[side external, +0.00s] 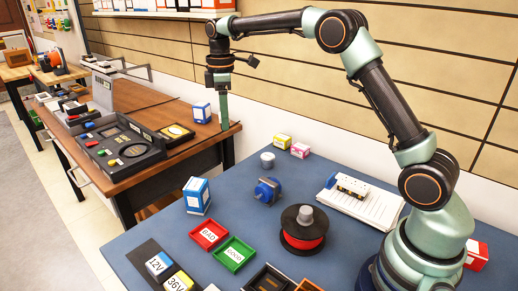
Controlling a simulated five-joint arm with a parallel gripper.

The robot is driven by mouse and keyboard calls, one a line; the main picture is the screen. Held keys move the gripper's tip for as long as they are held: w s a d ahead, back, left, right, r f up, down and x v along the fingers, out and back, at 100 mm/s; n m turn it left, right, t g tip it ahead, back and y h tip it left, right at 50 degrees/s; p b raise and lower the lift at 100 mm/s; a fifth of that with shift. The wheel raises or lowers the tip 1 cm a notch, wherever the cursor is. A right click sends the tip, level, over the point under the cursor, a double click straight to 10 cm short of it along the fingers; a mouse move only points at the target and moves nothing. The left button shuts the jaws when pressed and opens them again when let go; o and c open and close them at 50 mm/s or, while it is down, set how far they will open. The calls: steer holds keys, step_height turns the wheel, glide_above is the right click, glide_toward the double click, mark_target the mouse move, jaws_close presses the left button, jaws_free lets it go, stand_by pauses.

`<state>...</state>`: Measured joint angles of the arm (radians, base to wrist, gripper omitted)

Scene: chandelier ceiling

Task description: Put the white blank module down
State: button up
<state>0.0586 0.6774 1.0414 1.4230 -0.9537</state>
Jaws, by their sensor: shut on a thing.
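The module is hidden or too small to make out at the jaws, and the pale green finger covers most of that spot.
A blue-and-white box (197,196), a blue motor-like part (267,191), a spool with red wire (303,240) and a paper pad (362,205) stand on the table. Boxes marked 12V (158,264) and 36V (179,283) are front left. Another blue-and-white box (201,112) stands on the bench.

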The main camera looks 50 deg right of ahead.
steer(key=s+d+m, duration=0.5)
steer(key=s+d, duration=0.1)
steer(key=d, duration=0.6)
steer(key=m, duration=0.5)
glide_above(312, 175)
step_height(312, 175, down, 16)
steer(key=shift+f, duration=2.35)
steer(key=shift+f, duration=0.15)
steer(key=o, duration=1.3)
steer(key=shift+o, duration=0.2)
